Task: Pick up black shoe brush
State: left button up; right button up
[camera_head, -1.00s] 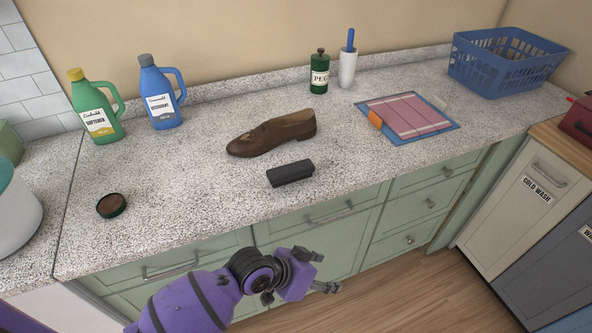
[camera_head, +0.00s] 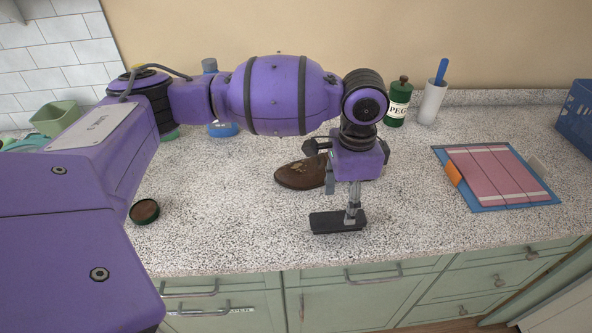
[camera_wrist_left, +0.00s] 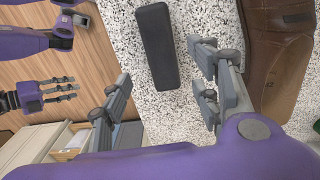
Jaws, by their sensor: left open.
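The black shoe brush (camera_head: 338,222) lies on the speckled countertop near its front edge. My left gripper (camera_head: 345,204) is directly above it, pointing down, and covers a small part of its right half. In the left wrist view, the black shoe brush (camera_wrist_left: 158,45) shows at the top, between the lines of the open fingers (camera_wrist_left: 162,85) and not gripped. I cannot tell whether a fingertip touches it. My right gripper (camera_wrist_left: 58,92) shows at the left edge of the wrist view, away from the counter; its opening is unclear.
The brown shoe (camera_head: 300,174) lies behind the brush, partly hidden by my left gripper. An open polish tin (camera_head: 145,211) is at left. The counter between brush and cloth is clear.

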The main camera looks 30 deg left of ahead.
aim_at(338, 217)
pick_arm(q)
jog(key=shift+w+a+r, duration=0.15)
jog(key=shift+w+r, duration=0.05)
jog(key=shift+s+f, duration=0.2)
jog(key=shift+f, duration=0.1)
jog(key=f, duration=0.3)
jog(key=shift+s+a, duration=0.2)
jog(key=shift+s, duration=0.2)
notch_tip(338, 217, down, 4)
jog(key=shift+w+a+r, duration=0.1)
jog(key=shift+w+r, duration=0.05)
jog(key=shift+r, duration=0.1)
jog(key=c, duration=1.3)
jog(key=shift+w, duration=0.1)
pick_arm(e)
jog(key=shift+s+d+f, duration=0.1)
jog(key=shift+s+f, duration=0.2)
jog(key=shift+s, duration=0.3)
jog(key=shift+s+f, duration=0.3)
jog(key=shift+s, duration=0.25)
